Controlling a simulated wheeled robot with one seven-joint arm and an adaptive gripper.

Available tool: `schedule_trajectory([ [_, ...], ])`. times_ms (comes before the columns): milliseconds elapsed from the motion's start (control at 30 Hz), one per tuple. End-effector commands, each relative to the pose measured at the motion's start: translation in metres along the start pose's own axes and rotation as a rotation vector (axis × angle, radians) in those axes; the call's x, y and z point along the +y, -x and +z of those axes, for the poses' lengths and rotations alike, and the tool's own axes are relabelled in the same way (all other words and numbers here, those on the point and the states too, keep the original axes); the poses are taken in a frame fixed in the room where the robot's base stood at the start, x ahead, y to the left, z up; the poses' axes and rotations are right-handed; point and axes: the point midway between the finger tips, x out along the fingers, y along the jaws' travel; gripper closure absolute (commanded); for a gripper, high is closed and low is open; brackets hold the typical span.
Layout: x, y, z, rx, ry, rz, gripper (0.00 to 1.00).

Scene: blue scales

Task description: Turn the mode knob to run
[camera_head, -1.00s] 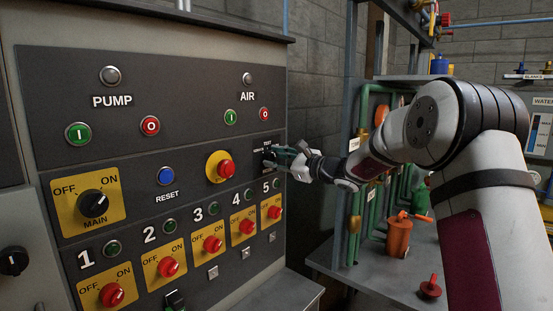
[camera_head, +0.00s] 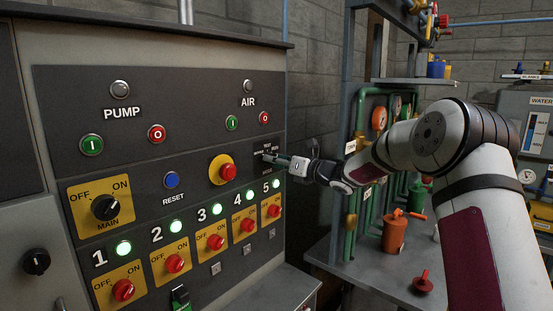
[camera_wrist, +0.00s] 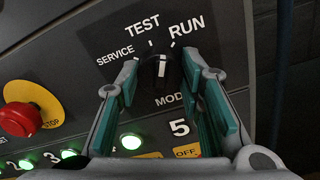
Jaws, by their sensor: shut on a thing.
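The mode knob (camera_wrist: 160,76) is a small black knob on the dark panel (camera_wrist: 97,22), with the labels SERVICE, TEST and RUN around its top. A pale mark shows on it, but I cannot tell for sure which label it points at. My gripper (camera_wrist: 158,68) is shut on the knob, with one teal-padded finger on each side. In the head view my gripper (camera_head: 270,157) reaches the panel's right edge from the right. There the fingers hide most of the knob, and the MODE label is partly covered in the wrist view.
A red stop button (camera_head: 228,172) on a yellow plate sits left of my gripper. Lit green lamp 5 (camera_head: 276,183) and a red switch (camera_head: 273,210) are just below. A pipe rack (camera_head: 350,120) stands to the right, past a gap of wall.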

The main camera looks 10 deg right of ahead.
Motion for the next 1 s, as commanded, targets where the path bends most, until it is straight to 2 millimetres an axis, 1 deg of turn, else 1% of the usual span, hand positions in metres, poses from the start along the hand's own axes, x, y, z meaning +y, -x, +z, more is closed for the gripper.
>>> schedule_trajectory([
  [200, -0.0005, 0.0011, -0.001, 0.002, -0.178, -0.002, 0.94],
  [500, -0.0009, 0.001, -0.0016, 0.003, -0.342, -0.002, 0.94],
  [700, -0.0009, 0.0005, -0.0023, 0.004, -0.392, -0.002, 0.94],
  [1000, -0.0009, 0.0002, -0.0026, 0.004, -0.409, -0.002, 0.94],
])
